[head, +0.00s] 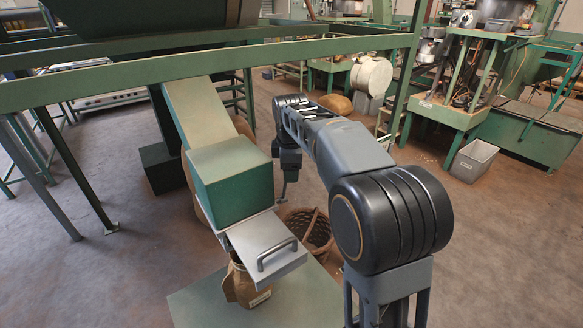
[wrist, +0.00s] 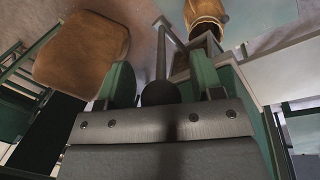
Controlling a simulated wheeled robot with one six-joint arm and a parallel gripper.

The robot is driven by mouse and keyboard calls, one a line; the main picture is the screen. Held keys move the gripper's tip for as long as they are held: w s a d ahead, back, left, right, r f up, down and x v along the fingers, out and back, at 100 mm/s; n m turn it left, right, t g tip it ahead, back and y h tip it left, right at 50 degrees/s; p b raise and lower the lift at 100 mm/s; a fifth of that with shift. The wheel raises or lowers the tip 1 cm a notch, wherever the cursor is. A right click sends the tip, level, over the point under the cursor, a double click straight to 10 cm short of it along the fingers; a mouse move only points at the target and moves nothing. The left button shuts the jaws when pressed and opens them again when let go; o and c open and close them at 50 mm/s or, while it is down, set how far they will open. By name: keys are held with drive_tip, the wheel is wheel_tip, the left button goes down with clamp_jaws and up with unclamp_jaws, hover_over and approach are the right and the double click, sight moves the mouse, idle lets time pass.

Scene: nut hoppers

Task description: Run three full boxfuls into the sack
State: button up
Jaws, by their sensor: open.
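The green box (head: 230,185) sits under the pale sloping chute (head: 200,105). Below it is a grey metal slide (head: 262,243) with a dark handle. The brown sack (head: 246,285) stands under the slide on a green plate (head: 205,305); it also shows at the top of the wrist view (wrist: 205,14). My gripper (head: 288,168) is just right of the box. In the wrist view its jaws (wrist: 162,82) are open, with a dark ball knob (wrist: 160,93) on a metal lever (wrist: 164,40) between them. I cannot tell whether they touch it. The box's inside is hidden.
A wicker basket (head: 310,230) stands on the floor right of the box. A green frame beam (head: 150,70) crosses above. A large brown sack-like shape (wrist: 82,48) shows in the wrist view. A grey bin (head: 473,160) stands far right; the floor before it is clear.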

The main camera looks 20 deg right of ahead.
clamp_jaws()
idle(0.6)
